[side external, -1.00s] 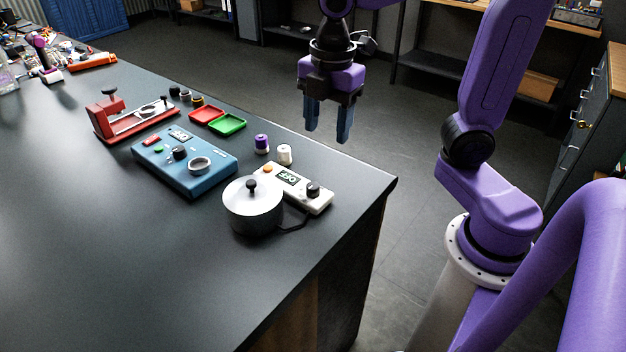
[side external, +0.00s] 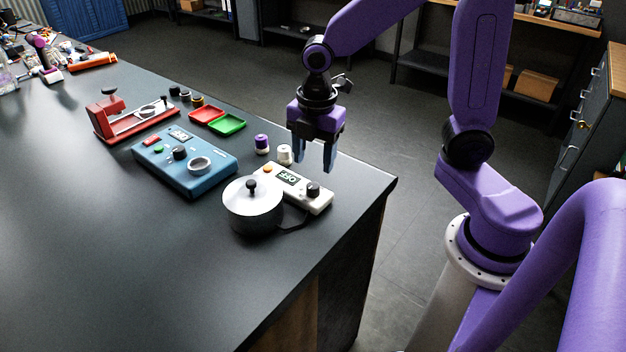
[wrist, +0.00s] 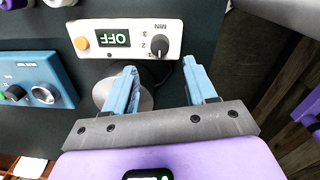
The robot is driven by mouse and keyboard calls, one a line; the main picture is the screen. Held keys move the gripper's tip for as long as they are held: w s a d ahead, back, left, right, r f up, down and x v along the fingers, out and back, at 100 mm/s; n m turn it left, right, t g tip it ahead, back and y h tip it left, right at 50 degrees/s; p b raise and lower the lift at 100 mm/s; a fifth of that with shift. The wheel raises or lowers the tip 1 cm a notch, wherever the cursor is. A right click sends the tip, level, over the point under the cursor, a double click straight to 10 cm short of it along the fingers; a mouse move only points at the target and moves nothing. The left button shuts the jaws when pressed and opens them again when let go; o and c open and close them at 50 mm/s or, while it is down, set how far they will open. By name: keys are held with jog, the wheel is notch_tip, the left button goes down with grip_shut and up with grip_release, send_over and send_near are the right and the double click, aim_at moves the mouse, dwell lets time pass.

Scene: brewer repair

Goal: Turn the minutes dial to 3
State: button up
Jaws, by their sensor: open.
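The minutes dial is a black knob (side external: 313,188) at the right end of a white control box (side external: 322,204). In the wrist view the dial (wrist: 160,45) stands beside an upside-down "MIN" label and small numerals. It bears a pale pointer mark, but I cannot tell which numeral it points to. The box's display (wrist: 113,38) reads "OFF", upside down in the wrist view. My gripper (side external: 313,165) is open and empty, pointing down above the box near the dial. In the wrist view the blue fingers (wrist: 160,68) are apart, their tips just below the dial in the picture.
A metal pot with a black-knobbed lid (side external: 252,207) stands beside the box, with a dark cable near it. An orange button (side external: 268,168) is on the box's other end. White (side external: 284,154) and purple (side external: 262,143) spools stand behind. A blue device (side external: 185,165) is left.

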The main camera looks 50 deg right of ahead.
aim_at(313, 186)
notch_tip(313, 186, down, 7)
jog(key=shift+w+r, duration=0.1)
dwell(0.3)
grip_shut()
